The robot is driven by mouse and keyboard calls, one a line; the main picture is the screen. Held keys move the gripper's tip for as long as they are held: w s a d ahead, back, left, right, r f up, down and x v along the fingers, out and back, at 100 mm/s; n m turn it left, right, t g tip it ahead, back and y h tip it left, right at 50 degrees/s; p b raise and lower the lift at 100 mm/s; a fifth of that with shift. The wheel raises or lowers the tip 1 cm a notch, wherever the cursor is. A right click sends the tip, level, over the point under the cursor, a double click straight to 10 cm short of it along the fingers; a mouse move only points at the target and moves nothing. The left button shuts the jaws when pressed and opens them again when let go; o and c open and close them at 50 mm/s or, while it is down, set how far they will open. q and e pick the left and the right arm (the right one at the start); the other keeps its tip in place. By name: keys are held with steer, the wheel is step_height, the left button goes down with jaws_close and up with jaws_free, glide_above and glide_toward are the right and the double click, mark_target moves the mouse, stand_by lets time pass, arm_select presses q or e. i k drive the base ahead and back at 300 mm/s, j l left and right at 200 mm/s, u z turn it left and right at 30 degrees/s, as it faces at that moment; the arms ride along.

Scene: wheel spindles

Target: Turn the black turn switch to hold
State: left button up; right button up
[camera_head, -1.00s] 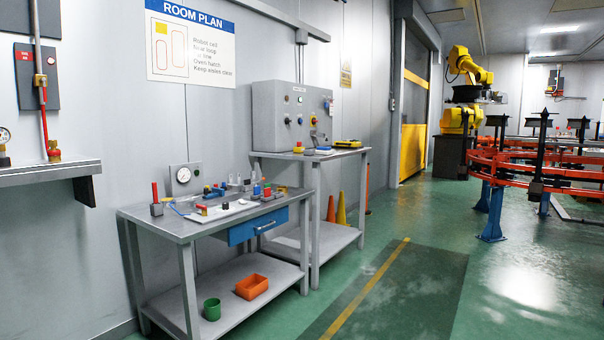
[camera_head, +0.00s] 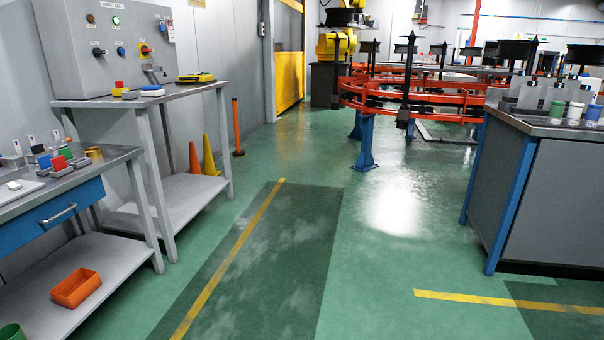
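A grey control panel (camera_head: 72,38) stands on the grey table at the upper left. The labels and switch positions are too small to read. Neither of my grippers is in view.
The panel's table (camera_head: 190,90) holds a yellow device (camera_head: 196,78). A lower bench with a blue drawer (camera_head: 55,215) stands nearer at left. Orange and yellow cones (camera_head: 210,157) stand behind. A grey counter (camera_head: 545,190) is at right. The green floor between is clear.

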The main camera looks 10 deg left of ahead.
mark_target(97, 52)
steer(key=i+j+z, duration=0.1)
steer(key=i, duration=2.15)
steer(key=i+j+u, duration=0.1)
steer(key=i+u, duration=0.2)
steer(key=i, duration=0.2)
steer(key=i+u, duration=0.25)
steer(key=i, duration=0.25)
steer(key=i+l+u, duration=0.3)
steer(key=i, duration=0.2)
steer(key=i+l+u, duration=0.25)
steer(key=i, duration=0.25)
